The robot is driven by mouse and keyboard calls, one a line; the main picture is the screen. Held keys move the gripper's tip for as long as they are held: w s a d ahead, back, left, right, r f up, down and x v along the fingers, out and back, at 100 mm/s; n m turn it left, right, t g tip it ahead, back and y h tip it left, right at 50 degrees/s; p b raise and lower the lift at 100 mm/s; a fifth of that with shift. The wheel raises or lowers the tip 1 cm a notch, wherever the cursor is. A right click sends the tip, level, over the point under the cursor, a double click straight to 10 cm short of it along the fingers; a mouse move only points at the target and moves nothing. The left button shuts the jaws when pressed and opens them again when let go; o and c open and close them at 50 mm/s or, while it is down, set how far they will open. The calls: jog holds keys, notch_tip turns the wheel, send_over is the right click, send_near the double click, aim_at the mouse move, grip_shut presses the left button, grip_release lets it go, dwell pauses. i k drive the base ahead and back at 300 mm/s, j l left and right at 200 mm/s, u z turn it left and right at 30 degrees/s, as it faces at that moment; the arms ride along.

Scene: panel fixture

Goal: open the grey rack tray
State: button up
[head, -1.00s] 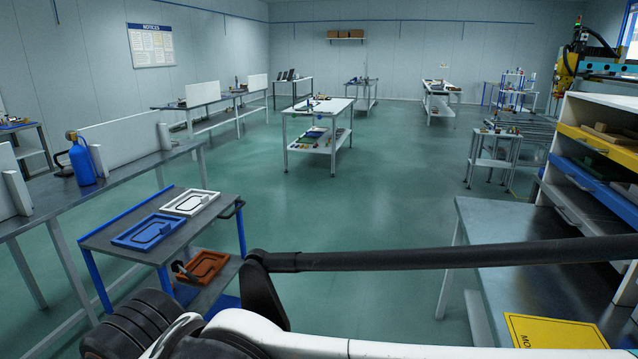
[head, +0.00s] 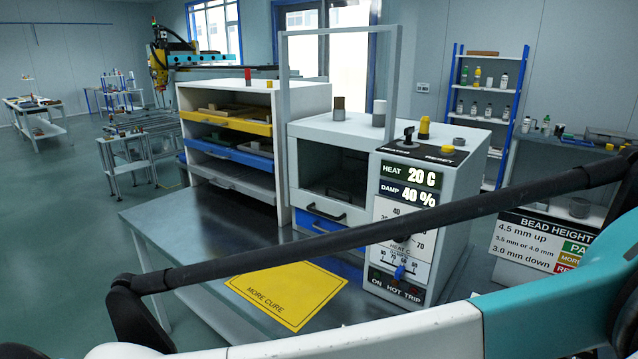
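The grey rack tray (head: 232,179) is the lowest tray in an open-fronted white rack (head: 297,98) on the metal bench. It lies under a blue tray (head: 225,150) and a yellow tray (head: 226,121). Its front sits about in line with the front of the rack, and a small handle shows on it. It looks pushed in, though I cannot tell exactly how far. My gripper is not visible. Parts of my arm cross the lower picture, well in front of the rack and apart from it.
A cure box (head: 422,215) with dials stands right of the rack, a grey frame rising above it. A yellow "MORE CURE" mat (head: 287,292) lies on the bench (head: 170,222). The bench top before the rack is clear. Open floor (head: 62,200) lies left.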

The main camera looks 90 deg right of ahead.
aim_at(253, 181)
jog(key=z, duration=2.2)
jog(key=i+j+z, duration=0.2)
jog(key=i+z, duration=0.2)
jog(key=i+j+z, duration=0.4)
jog(key=k+l, duration=0.05)
jog(key=k, duration=0.05)
